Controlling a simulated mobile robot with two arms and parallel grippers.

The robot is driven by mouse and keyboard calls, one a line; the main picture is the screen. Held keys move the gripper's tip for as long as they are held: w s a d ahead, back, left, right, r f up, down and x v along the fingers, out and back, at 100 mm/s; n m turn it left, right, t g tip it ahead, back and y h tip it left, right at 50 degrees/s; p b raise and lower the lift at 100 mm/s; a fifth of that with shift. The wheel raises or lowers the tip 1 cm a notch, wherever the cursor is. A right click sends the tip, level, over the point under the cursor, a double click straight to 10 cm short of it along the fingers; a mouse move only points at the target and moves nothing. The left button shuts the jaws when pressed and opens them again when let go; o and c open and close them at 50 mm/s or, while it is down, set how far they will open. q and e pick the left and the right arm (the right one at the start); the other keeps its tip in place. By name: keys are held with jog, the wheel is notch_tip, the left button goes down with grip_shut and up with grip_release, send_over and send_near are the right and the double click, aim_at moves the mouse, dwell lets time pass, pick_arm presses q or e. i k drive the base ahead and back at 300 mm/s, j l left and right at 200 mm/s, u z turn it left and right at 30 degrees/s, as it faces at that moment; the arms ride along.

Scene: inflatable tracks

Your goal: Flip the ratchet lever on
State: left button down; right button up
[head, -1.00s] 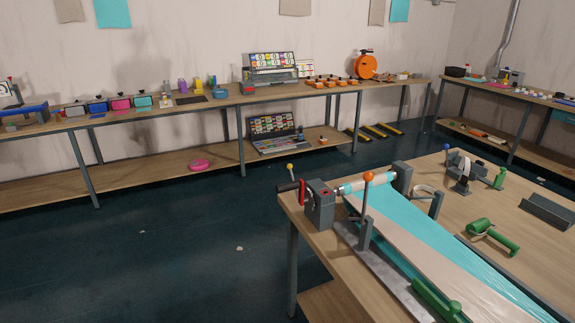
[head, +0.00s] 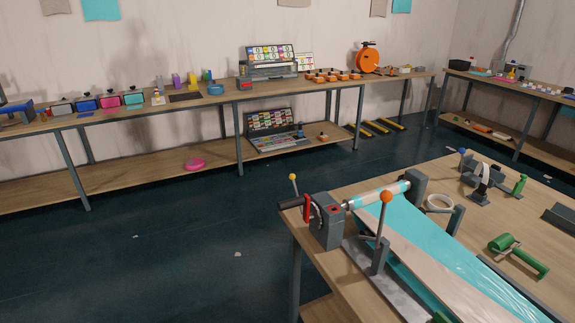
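A winding device stands at the corner of the near table. Its grey housing (head: 327,232) carries a red lever-like part (head: 307,209), a black handle (head: 291,203) and a thin stem with a yellow ball (head: 293,178). A roller (head: 383,193) runs from the housing to a grey end block, with teal and beige sheet (head: 425,235) leading off it. An upright rod with an orange ball (head: 386,197) stands in front of the roller. I cannot tell for sure which of these is the ratchet lever, or its setting. Neither of my grippers is in view.
Green-handled tools (head: 515,256), a white ring (head: 440,203) and a grey tape-dispenser-like stand (head: 484,182) are on the near table's wooden top (head: 400,168). A long bench (head: 215,102) with several items runs along the wall. The dark floor (head: 190,250) left of the table is open.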

aim_at(292, 177)
jog(key=i+j+z, duration=0.1)
jog(key=i, duration=0.4)
jog(key=i+j+z, duration=0.1)
jog(key=i+j, duration=0.2)
jog(key=i, duration=0.25)
jog(key=i+j+z, duration=0.1)
jog(key=i+j, duration=0.15)
jog(key=i, duration=0.25)
